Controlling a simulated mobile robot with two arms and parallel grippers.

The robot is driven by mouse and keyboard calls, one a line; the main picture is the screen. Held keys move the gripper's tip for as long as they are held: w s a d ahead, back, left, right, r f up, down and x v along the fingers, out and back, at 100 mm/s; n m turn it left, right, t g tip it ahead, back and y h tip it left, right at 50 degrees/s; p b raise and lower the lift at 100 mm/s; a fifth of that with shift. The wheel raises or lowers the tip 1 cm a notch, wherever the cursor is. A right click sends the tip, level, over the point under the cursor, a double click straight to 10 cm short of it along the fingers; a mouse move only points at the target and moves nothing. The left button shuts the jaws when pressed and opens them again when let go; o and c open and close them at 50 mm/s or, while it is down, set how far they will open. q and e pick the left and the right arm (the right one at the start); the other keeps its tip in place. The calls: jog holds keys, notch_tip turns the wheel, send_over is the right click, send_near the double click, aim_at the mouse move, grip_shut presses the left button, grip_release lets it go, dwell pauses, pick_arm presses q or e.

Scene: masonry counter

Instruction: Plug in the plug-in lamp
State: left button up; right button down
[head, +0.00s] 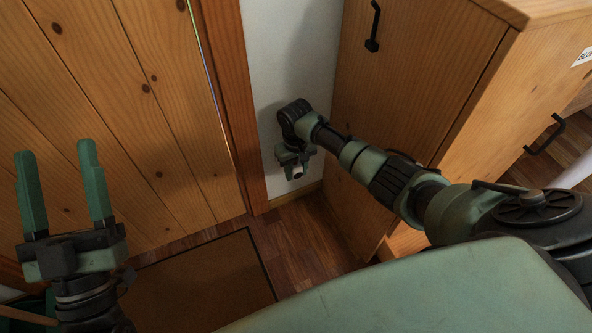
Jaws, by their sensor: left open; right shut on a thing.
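My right gripper (294,164) is low in the narrow strip of white wall between the wooden door and the cabinet. It is shut on a small white thing, which I take to be the plug-in lamp (298,172); only a little of it shows between the fingers. I cannot tell whether it touches the wall. No socket is visible; the wall behind the gripper is partly covered by my arm. My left gripper (57,150) is open and empty, at the left, in front of the wooden door.
The wooden cabinet (420,60) with black handles stands close along my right arm. The plank door (130,90) and its frame (228,90) are left of the white wall (290,50). A brown mat (205,285) lies on the wooden floor (310,235).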

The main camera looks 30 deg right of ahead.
pick_arm(q)
jog(key=shift+w+f, duration=0.15)
jog(key=shift+w+d+f+g+y+p, duration=0.1)
jog(key=shift+w+f+g+y+p, duration=0.1)
jog(key=shift+w+f+g, duration=0.4)
jog(key=shift+w+f+g+y+p, duration=0.1)
jog(key=shift+w+f+g+p, duration=0.25)
jog(key=shift+f, duration=0.35)
jog(key=shift+f, duration=0.1)
dwell(0.5)
jog(key=shift+w+f+g+y, duration=0.2)
jog(key=shift+f+g, duration=0.3)
jog(key=shift+f, duration=0.25)
jog(key=shift+w+f+g+y, duration=0.2)
jog(key=shift+f+g, duration=0.25)
jog(key=shift+f, duration=0.3)
jog(key=shift+w, duration=0.1)
pick_arm(e)
jog(key=shift+p, duration=0.35)
pick_arm(q)
jog(key=shift+w+a+f+g, duration=0.1)
jog(key=shift+f+g, duration=0.3)
jog(key=shift+f, duration=0.25)
jog(key=shift+w+a+f+g, duration=0.1)
jog(key=shift+f+g, duration=0.3)
jog(key=shift+f, duration=0.2)
